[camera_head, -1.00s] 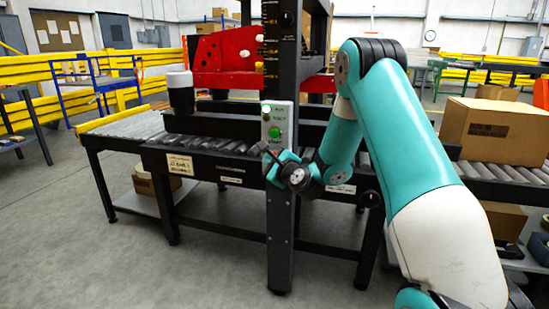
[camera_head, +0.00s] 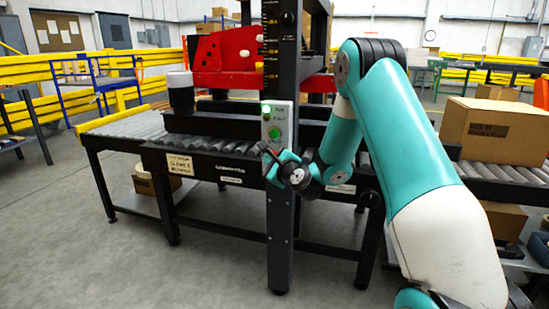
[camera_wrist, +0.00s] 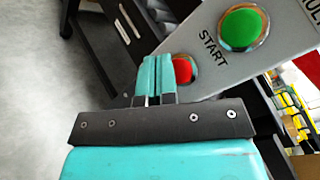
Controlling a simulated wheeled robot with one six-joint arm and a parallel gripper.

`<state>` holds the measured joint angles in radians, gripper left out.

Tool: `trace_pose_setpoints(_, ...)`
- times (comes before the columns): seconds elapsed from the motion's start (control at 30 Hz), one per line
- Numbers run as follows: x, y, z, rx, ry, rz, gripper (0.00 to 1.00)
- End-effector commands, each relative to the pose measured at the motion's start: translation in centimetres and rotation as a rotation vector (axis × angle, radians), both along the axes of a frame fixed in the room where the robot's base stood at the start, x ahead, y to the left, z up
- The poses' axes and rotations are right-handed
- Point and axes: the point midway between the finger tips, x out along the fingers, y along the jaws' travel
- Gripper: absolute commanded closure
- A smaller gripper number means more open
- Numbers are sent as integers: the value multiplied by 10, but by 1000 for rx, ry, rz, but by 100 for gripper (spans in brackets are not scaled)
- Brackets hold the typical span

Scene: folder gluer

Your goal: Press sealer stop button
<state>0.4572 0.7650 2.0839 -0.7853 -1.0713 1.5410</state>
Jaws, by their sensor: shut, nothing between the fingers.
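The grey sealer control panel (camera_head: 283,112) is fixed on the dark upright post beside the conveyor. It carries a green START button (camera_head: 274,133), which also shows large in the wrist view (camera_wrist: 241,28). The red button (camera_wrist: 183,69) sits below START in the wrist view, partly hidden behind my fingers; its label is not visible. My gripper (camera_wrist: 157,72) is shut and empty, with its teal fingertips overlapping the red button's left side in that view. I cannot tell whether they touch it. In the head view my gripper (camera_head: 266,152) is at the panel's lower end and covers the red button.
A roller conveyor (camera_head: 130,124) runs behind the post, with a cardboard box (camera_head: 497,131) on its right part. A red machine head (camera_head: 222,52) stands above the conveyor. The floor at front left is clear.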

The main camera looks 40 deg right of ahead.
Motion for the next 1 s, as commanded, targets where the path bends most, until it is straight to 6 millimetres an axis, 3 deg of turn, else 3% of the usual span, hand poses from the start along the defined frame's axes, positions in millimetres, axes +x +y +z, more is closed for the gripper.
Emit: trace_pose_setpoints(1.0,6,-8,0,0,0,0,100)
